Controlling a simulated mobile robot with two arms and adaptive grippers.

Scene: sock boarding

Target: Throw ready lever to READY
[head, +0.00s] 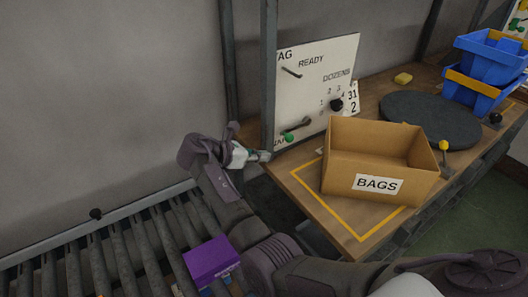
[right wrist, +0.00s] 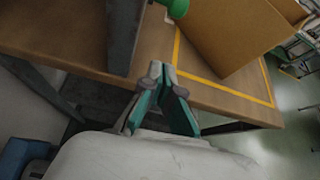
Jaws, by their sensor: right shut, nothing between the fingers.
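A white panel (head: 325,75) stands upright at the back left of the bench, with READY lettered near its top. A lever with a green knob (head: 289,137) sits low on it. The lever points down and left, away from the READY word, and partly covers a label. The green knob also shows at the top of the right wrist view (right wrist: 177,8). My right gripper (head: 264,156) is shut and empty, just left of and below the knob, apart from it. In the right wrist view its fingertips (right wrist: 165,70) point at the bench edge. My left gripper is not in view.
A grey post (head: 269,60) stands close beside the panel's left edge. An open BAGS box (head: 379,185) sits to the right on the wooden bench (head: 310,190). A purple box (head: 209,258) lies on the roller conveyor (head: 130,255). Blue bins (head: 485,62) stand far right.

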